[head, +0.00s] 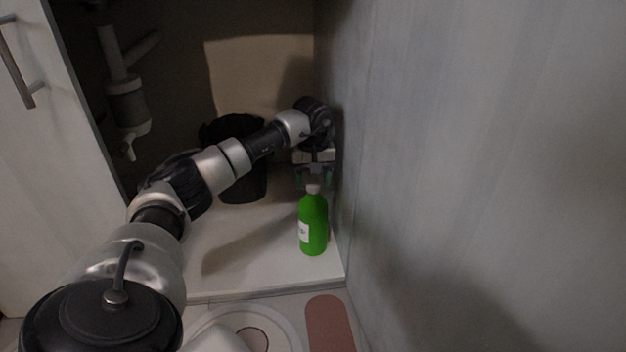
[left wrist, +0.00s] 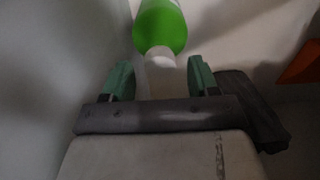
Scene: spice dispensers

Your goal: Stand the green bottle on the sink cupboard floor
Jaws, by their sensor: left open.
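The green bottle (head: 313,224), with a pale cap and a white label, stands upright on the white sink cupboard floor (head: 240,265), near the front edge and close to the right wall. My left gripper (head: 314,178) is just behind the bottle's cap, its fingers open. In the left wrist view the bottle (left wrist: 160,24) is ahead, with its white cap pointing toward the gap between the green fingertips (left wrist: 160,76). The fingers are apart and nothing is gripped between them. My right gripper is not in view.
A dark bin (head: 247,186) stands behind my left arm. A drain pipe (head: 126,102) hangs at the back left. The grey cupboard side (head: 480,170) is close on the right. An orange object (left wrist: 302,64) shows at the wrist view's right edge. The floor left of the bottle is clear.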

